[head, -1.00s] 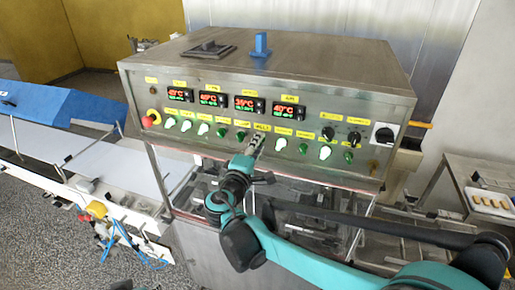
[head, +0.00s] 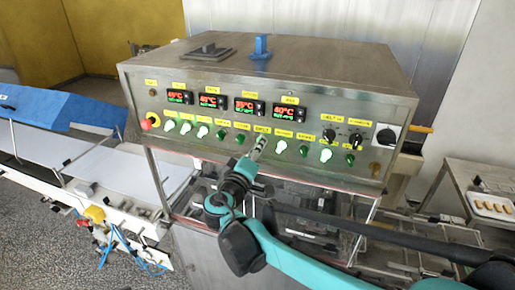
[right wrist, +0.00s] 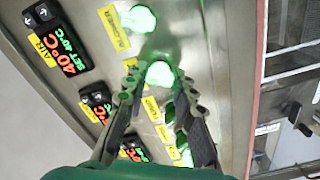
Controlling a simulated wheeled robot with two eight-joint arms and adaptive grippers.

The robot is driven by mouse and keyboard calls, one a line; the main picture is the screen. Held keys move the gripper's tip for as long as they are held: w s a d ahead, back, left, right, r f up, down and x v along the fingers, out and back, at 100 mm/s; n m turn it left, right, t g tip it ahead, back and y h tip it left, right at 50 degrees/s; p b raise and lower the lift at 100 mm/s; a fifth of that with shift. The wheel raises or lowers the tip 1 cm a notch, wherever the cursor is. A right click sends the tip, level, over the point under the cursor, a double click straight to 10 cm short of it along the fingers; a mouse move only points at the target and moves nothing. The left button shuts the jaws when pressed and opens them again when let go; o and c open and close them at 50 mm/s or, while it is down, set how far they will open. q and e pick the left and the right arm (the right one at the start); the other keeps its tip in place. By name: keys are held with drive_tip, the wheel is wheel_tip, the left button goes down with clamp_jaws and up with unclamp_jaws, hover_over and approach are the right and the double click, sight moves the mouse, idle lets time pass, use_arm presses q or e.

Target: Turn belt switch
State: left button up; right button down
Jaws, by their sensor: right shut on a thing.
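The belt switch (right wrist: 160,73) is a lit, whitish-green knob in the lower row of the steel control panel (head: 215,140), below a yellow label. In the right wrist view it shows between the fingertips of my right gripper (right wrist: 158,88), which is shut on it. In the head view the right gripper (head: 259,148) reaches up to the panel from below and covers the switch. The angle of the knob cannot be told. My left gripper is not in view.
A lit switch (head: 282,146) stands close to the right of the gripper. Several other switches, two black knobs and a red stop button (head: 146,124) line the panel. A conveyor with a blue cover (head: 60,105) is at left; a tray (head: 490,206) of pieces is at right.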

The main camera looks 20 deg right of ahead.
drive_tip(key=shift+f, duration=0.1)
drive_tip(key=c, duration=1.2)
unclamp_jaws()
drive_tip(key=v, duration=1.2)
drive_tip(key=s+d+f+m+g+y+b, duration=0.1)
drive_tip(key=s+d+f+g+b, duration=0.15)
drive_tip(key=f+b, duration=0.45)
drive_tip(key=s+d+f+g+y+b, duration=0.15)
drive_tip(key=d+f, duration=0.25)
drive_tip(key=f, duration=0.6)
drive_tip(key=s+d+f+m+g+y+b, duration=0.1)
drive_tip(key=s+d+f+g+b, duration=0.25)
drive_tip(key=f, duration=0.55)
drive_tip(key=s+a+f+m+y+b, duration=0.1)
drive_tip(key=s+f+y+b, duration=0.1)
drive_tip(key=f+b, duration=0.3)
drive_tip(key=s+a+f+m+y+b, duration=0.1)
drive_tip(key=s+f+y+b, duration=0.1)
drive_tip(key=f+b, duration=0.3)
drive_tip(key=s+f+m+y+b, duration=0.1)
drive_tip(key=s+f+b, duration=0.3)
drive_tip(key=f, duration=0.7)
drive_tip(key=shift+a+f+y+b, duration=0.2)
drive_tip(key=shift+a+y+b, duration=0.2)
drive_tip(key=shift+y+b, duration=0.4)
